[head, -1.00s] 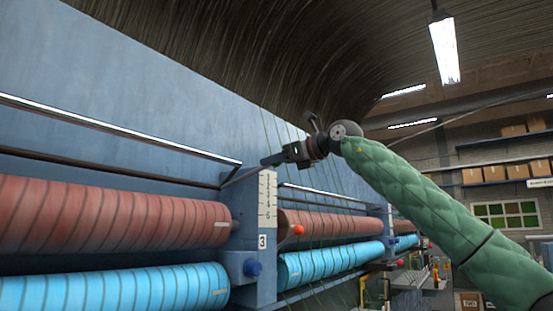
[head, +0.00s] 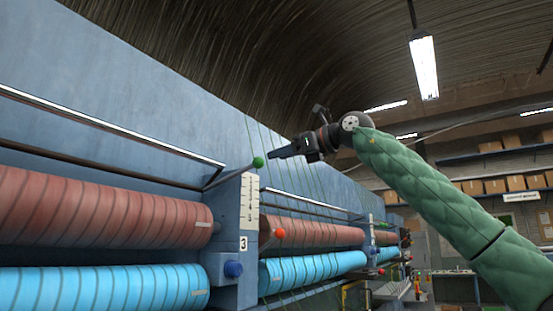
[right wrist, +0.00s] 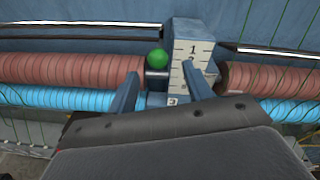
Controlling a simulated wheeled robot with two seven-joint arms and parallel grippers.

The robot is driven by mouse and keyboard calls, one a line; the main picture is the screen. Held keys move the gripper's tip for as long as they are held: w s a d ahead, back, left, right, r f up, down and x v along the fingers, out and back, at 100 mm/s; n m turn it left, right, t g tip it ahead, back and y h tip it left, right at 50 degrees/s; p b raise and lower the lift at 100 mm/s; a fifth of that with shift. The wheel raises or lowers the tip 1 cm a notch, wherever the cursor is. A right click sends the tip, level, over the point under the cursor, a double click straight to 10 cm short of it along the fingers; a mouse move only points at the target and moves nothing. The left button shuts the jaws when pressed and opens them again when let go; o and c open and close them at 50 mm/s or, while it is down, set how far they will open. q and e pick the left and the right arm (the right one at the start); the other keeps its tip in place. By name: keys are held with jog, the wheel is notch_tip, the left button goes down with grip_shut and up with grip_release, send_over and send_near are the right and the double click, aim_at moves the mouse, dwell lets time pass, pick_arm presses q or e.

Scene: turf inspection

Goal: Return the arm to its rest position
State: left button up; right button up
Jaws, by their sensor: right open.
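My right arm, in a green padded sleeve, comes in from the right in the head view. Its gripper (head: 284,153) is in front of the blue machine, to the right of a green ball knob (head: 258,162) on a lever at the top of the numbered post (head: 249,205). In the right wrist view, the two fingers (right wrist: 160,88) are apart with nothing held between them. The green knob (right wrist: 157,58) shows beyond them, beside the scale plate (right wrist: 192,62). My left gripper does not show.
Red rollers (head: 100,212) and blue rollers (head: 105,288) run along the machine on both sides of the post. A red-orange knob (head: 279,233) and a dark blue knob (head: 233,269) stick out near it. Thin green strands hang close by. Shelves with boxes stand behind at right.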

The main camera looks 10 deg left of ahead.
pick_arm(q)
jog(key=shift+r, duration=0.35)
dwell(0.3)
